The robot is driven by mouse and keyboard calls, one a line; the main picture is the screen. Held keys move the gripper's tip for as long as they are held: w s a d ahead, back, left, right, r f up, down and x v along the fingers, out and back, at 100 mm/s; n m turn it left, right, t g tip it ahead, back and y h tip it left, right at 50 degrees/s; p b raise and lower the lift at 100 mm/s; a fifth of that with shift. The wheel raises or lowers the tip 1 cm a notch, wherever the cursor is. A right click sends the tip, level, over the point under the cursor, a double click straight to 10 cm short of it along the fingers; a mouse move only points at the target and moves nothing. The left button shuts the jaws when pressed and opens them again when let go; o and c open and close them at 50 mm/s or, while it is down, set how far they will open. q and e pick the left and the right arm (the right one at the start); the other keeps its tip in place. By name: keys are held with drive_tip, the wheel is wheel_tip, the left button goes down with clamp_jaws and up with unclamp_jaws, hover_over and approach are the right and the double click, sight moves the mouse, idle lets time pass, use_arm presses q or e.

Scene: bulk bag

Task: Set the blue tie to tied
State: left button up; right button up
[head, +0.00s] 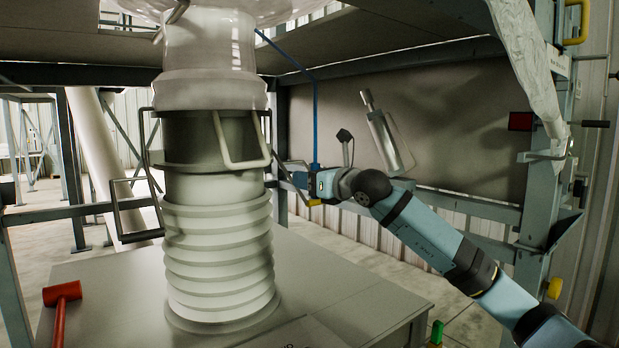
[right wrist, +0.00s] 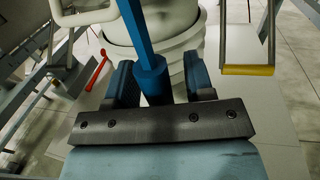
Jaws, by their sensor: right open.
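The blue tie (head: 315,115) is a thin blue strip. In the head view it runs from the bag's neck (head: 208,45) to the right, bends, and hangs straight down to my right gripper (head: 300,178). In the right wrist view the tie (right wrist: 138,30) is a thick blue bar with a block at its lower end. That end lies between the two spread fingers of my right gripper (right wrist: 160,82), with the jaws open around it. Whether a finger touches it I cannot tell. My left gripper is not in view.
The ribbed pale spout (head: 218,255) stands on a grey table, with a dark band and hinged handle frames (head: 240,145) above. A red mallet (head: 60,300) lies at left. A metal tool (head: 385,135) hangs on the back panel. Frame posts stand on both sides.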

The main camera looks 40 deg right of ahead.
clamp_jaws()
wheel_tip(320, 180, up, 10)
drive_tip(key=p, duration=0.2)
drive_tip(key=shift+d+r+p, duration=0.15)
drive_tip(key=shift+r+p, duration=0.1)
drive_tip(key=shift+p, duration=0.1)
drive_tip(key=shift+s+r, duration=0.1)
drive_tip(key=shift+c, duration=1)
unclamp_jaws()
drive_tip(key=shift+o, duration=1)
